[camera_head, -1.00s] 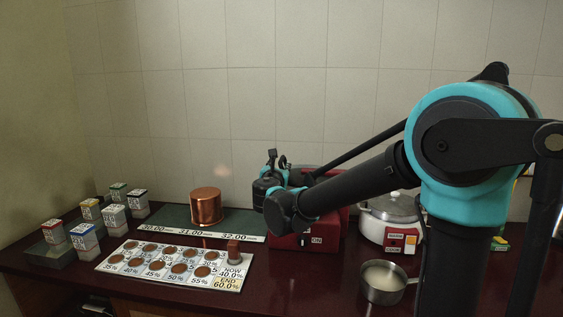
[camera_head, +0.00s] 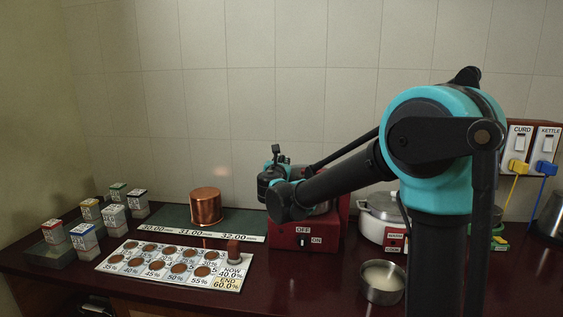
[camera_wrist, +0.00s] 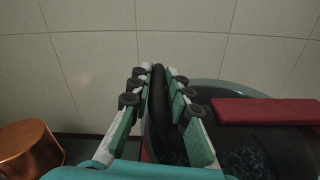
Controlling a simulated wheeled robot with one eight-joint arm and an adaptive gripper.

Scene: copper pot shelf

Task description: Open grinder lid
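The grinder (camera_head: 292,233) is a red box with an OFF/ON switch, behind my forearm in the head view. In the wrist view its round drum (camera_wrist: 216,86) has a grey rim and a dark, speckled inside, with a red bar (camera_wrist: 262,111) across its right side. A dark narrow bar (camera_wrist: 157,112), perhaps the lid seen edge-on, stands at the drum's left side. My gripper (camera_wrist: 158,76) has its fingers apart, one on each side of this bar. I see no clear contact. In the head view my arm hides the fingertips and most of the drum.
A copper pot (camera_head: 206,206) stands left of the grinder on a dark mat. A steel saucepan (camera_head: 381,282) and a white cooker (camera_head: 376,219) are to the right. A percentage board (camera_head: 128,265) and several small boxes lie left. Wall switches (camera_head: 518,142) are at far right.

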